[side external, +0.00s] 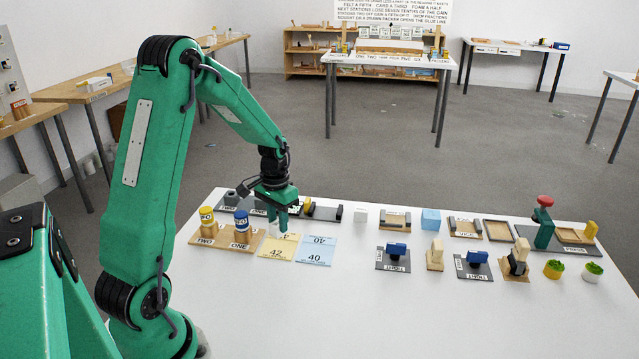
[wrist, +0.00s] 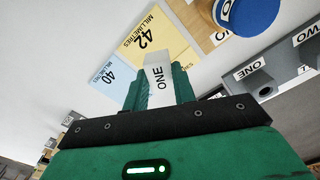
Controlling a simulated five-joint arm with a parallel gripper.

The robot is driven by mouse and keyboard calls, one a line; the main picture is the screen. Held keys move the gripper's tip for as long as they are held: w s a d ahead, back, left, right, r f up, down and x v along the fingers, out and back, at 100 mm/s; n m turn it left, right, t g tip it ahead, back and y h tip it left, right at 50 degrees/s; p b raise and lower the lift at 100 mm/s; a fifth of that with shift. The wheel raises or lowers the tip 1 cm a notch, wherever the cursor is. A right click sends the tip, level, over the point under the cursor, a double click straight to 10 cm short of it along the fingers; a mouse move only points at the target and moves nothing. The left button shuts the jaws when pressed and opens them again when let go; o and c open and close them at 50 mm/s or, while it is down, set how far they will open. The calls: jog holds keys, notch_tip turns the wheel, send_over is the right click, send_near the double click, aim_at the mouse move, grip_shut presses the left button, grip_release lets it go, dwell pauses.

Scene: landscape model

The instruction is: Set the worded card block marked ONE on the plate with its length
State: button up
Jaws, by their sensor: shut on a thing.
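My gripper (side external: 281,226) is shut on a white block marked ONE, low over the table by the back edge of the yellow plate. In the wrist view the block marked ONE (wrist: 159,83) stands out between the green fingers. The yellow plate marked 42 millimetres (side external: 275,250) lies flat, with the pale blue plate marked 40 (side external: 314,256) just to its right. Both also show in the wrist view, the yellow plate (wrist: 163,40) beyond the block and the blue plate (wrist: 108,78) to its left. I cannot tell whether the block touches anything below.
A wooden board (side external: 222,245) marked TWO and ONE, holding yellow-topped and blue-topped cylinders, stands left of the yellow plate. A grey fixture (wrist: 284,97) with ONE and TWO labels is close on the right in the wrist view. Several blocks and trays fill the table's right; its front is clear.

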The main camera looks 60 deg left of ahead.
aim_at(278, 230)
jog(key=shift+f, duration=1.65)
jog(key=o, duration=0.9)
jog(key=shift+c, duration=0.2)
jog(key=shift+r, duration=0.1)
jog(key=shift+r, duration=3.35)
